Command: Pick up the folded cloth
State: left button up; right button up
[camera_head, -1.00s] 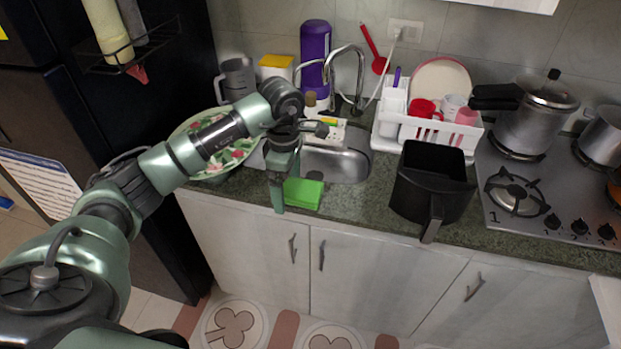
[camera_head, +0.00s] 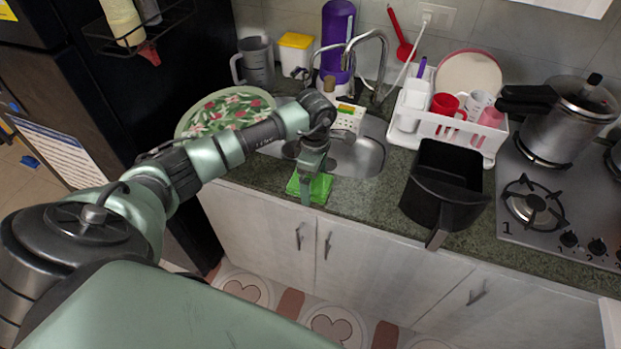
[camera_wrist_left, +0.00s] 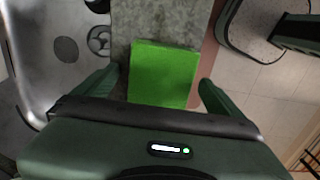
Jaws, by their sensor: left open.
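The folded cloth (camera_head: 319,190) is a bright green square pad lying flat on the counter's front strip, just before the sink. My left gripper (camera_head: 309,188) is above it in the head view and hides part of it. In the left wrist view the cloth (camera_wrist_left: 162,74) lies between the two spread fingers of my left gripper (camera_wrist_left: 160,92). The gripper is open and empty. I cannot tell how high the fingertips are above the cloth. My right gripper is not in view.
The steel sink (camera_head: 355,158) is right behind the cloth. A floral oval tray (camera_head: 222,112) leans at its left. A black basket with a handle (camera_head: 447,180) stands on the counter to the right. A white dish rack (camera_head: 450,122) and a stove (camera_head: 545,215) are farther right.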

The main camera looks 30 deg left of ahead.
pick_arm(q)
jog(key=shift+f, duration=0.2)
jog(key=c, duration=1.5)
